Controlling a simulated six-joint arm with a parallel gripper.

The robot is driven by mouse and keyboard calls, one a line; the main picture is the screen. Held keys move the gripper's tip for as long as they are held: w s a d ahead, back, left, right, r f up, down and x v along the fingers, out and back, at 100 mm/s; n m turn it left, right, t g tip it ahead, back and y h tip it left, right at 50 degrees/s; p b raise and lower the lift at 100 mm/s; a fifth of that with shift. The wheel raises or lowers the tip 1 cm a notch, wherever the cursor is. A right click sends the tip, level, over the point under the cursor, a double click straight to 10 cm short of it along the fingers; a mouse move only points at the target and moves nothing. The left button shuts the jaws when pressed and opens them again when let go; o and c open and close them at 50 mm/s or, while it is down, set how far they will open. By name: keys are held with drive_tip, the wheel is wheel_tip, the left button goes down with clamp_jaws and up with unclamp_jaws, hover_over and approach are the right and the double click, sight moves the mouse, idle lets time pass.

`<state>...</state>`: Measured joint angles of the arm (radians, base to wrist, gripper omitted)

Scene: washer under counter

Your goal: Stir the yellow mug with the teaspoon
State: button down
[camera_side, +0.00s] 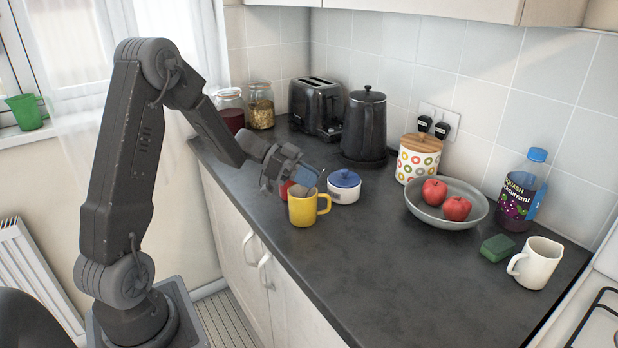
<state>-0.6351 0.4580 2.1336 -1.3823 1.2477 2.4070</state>
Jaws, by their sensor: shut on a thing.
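The yellow mug (302,212) stands upright near the front edge of the dark counter, its handle to the right. My gripper (308,177) is just above the mug's mouth, tilted down toward it. It is shut on the teaspoon (321,174), of which only a thin sliver shows beside the fingers. The spoon's bowl and the inside of the mug are mostly hidden, so I cannot tell how deep the spoon reaches.
A white sugar pot with a blue lid (344,187) stands close right of the mug. The kettle (364,126) and toaster (316,107) stand behind; a fruit bowl (447,218) is right. The counter's front middle is clear.

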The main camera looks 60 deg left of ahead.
drive_tip(key=w+d+r, duration=0.2)
drive_tip(key=w+r, duration=0.1)
drive_tip(key=r, duration=0.5)
drive_tip(key=shift+r, duration=0.25)
idle(0.4)
idle(0.8)
drive_tip(key=shift+r, duration=2.5)
